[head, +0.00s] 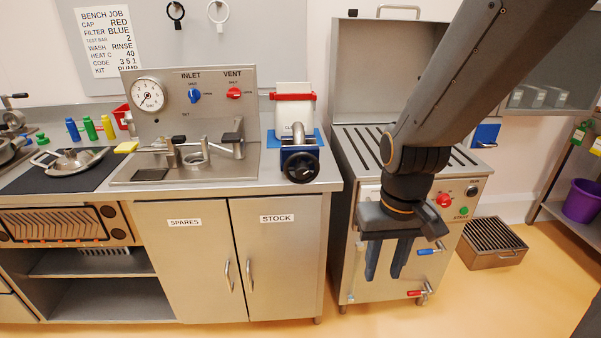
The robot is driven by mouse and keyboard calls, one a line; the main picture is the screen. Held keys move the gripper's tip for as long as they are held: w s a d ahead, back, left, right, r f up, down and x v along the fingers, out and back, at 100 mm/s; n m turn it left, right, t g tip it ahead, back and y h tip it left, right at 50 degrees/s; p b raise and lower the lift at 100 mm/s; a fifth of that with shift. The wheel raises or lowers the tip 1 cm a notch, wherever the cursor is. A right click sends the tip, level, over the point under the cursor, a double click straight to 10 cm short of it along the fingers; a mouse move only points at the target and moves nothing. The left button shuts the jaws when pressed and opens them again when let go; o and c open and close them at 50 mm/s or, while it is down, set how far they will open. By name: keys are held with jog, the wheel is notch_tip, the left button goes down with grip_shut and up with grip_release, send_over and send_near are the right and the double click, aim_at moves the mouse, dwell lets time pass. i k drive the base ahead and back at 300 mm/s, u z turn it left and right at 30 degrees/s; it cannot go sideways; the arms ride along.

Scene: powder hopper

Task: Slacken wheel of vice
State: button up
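The blue vice (317,143) stands at the right end of the steel bench top. Its black wheel (300,167) faces forward at the bench's front edge. A white container (292,103) with a red band (293,96) stands upright at the vice; I cannot tell how tightly it is gripped. My gripper (387,276) hangs fingers down to the right of the wheel and lower than it, in front of the steel machine. Its two dark blue fingers are apart with nothing seen between them. It is not touching the wheel.
A gauge panel (214,118) with a blue INLET knob and red VENT knob stands left of the vice. The steel machine (445,262) with a slotted top and open lid stands right of the bench. A grated box (492,255) lies on the floor. Open floor shows between.

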aim_at(302, 173)
jog(key=z, duration=1.05)
jog(key=k, duration=0.8)
jog(key=u, duration=1.1)
jog(key=i, duration=0.45)
jog(key=z, duration=0.05)
